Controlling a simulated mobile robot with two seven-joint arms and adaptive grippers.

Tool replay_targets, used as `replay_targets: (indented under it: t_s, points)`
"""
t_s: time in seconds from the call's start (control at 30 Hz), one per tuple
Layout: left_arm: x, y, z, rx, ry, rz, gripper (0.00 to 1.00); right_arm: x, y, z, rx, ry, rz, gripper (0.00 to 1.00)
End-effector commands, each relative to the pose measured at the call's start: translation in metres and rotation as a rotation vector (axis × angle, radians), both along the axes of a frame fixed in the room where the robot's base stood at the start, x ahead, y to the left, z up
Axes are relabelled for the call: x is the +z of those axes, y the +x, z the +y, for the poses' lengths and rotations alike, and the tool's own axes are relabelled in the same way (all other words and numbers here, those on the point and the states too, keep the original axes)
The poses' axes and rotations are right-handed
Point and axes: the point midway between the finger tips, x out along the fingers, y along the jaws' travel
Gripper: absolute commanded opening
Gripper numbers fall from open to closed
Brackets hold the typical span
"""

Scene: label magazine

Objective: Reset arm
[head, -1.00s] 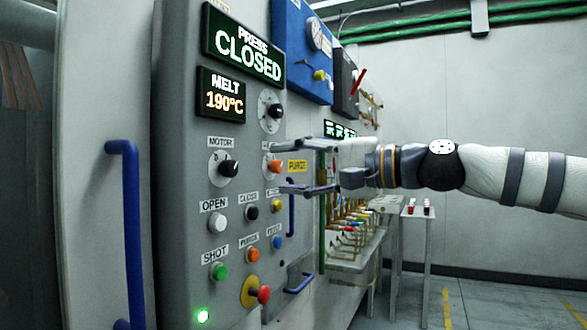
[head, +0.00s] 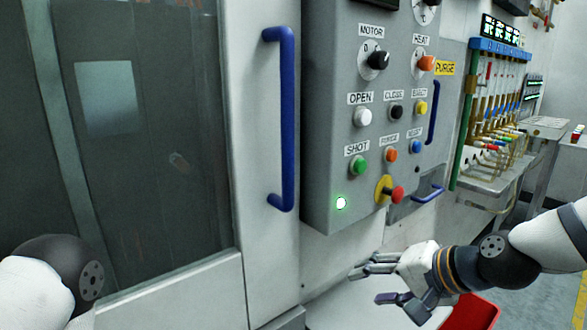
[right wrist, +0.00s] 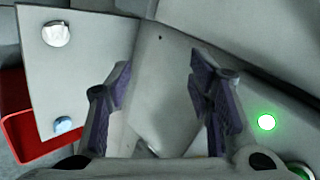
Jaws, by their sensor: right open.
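My right gripper (head: 378,284) is open and empty at the lower right of the head view, below the control panel (head: 322,110) and apart from it. Its two spread fingers also show in the right wrist view (right wrist: 160,95), with nothing between them. My right arm comes in from the right edge. Part of my left arm shows at the lower left of the head view, but the left gripper is out of the picture.
A blue door handle (head: 287,120) stands left of the panel. The panel has several buttons, knobs and a lit green lamp (head: 341,203). A red bin (head: 474,312) is beneath my right gripper. A rack of coloured levers (head: 495,110) is at the right.

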Motion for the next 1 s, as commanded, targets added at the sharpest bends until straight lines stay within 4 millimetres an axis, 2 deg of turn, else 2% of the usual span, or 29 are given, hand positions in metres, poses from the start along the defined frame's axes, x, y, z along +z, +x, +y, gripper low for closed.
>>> replay_targets:
  t_s: [0.03,0.07,0.1,0.17,0.2,0.23,0.3,0.33,0.4,0.5,0.6,0.63,1.0]
  points:
    - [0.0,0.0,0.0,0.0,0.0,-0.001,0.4,-0.044,-0.026,0.004,0.031,-0.064,0.069,0.48]
    - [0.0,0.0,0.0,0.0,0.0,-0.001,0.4,-0.069,-0.042,0.004,0.05,-0.103,0.106,0.48]
    - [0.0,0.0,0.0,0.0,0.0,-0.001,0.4,-0.101,-0.067,0.004,0.078,-0.156,0.156,0.48]
    - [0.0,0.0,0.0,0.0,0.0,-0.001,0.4,-0.144,-0.108,0.0,0.127,-0.238,0.23,0.48]
    - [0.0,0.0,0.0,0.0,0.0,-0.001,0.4,-0.17,-0.139,-0.004,0.163,-0.292,0.28,0.48]
    - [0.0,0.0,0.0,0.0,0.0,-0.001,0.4,-0.188,-0.162,-0.008,0.194,-0.334,0.317,0.48]
    - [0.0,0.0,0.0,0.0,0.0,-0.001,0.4,-0.221,-0.221,-0.02,0.275,-0.429,0.399,0.48]
    - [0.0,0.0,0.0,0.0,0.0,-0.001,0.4,-0.231,-0.245,-0.026,0.311,-0.466,0.433,0.48]
    - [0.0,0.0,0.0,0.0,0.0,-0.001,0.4,-0.247,-0.296,-0.041,0.397,-0.547,0.497,0.48]
    - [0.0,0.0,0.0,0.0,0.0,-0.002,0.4,-0.256,-0.349,-0.059,0.5,-0.632,0.56,0.48]
    - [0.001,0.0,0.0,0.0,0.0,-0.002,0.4,-0.257,-0.376,-0.069,0.561,-0.676,0.59,0.48]
    - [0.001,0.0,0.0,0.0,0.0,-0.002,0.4,-0.257,-0.38,-0.071,0.57,-0.682,0.593,0.48]
    - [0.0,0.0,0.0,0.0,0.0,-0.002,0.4,-0.257,-0.382,-0.072,0.574,-0.686,0.594,0.48]
